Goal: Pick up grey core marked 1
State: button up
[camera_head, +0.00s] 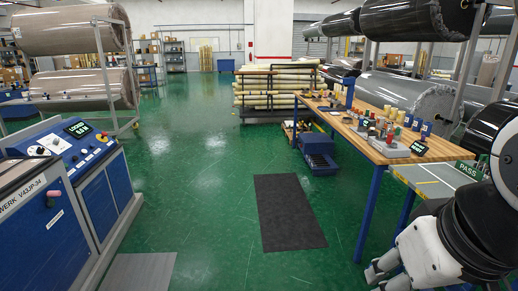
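I cannot make out a grey core marked 1; any markings are too small to read here. Several small items, some like short grey and coloured cylinders (388,130), stand on the wooden workbench (437,150) at the right. My gripper (379,273) is at the lower right, in front of and below the near end of the bench. Its light fingers look apart, with nothing seen between them. It touches nothing that I can see.
A blue machine (75,150) stands at the left. A dark mat (285,212) lies on the open green floor. Large wrapped rolls (410,95) hang at the right.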

aim_at(387, 125)
jog(key=i, duration=1.85)
jog(key=i+j+z, duration=0.15)
jog(key=i+z, duration=0.35)
jog(key=i, duration=0.15)
jog(key=i+j+z, duration=1.45)
jog(key=j, duration=0.35)
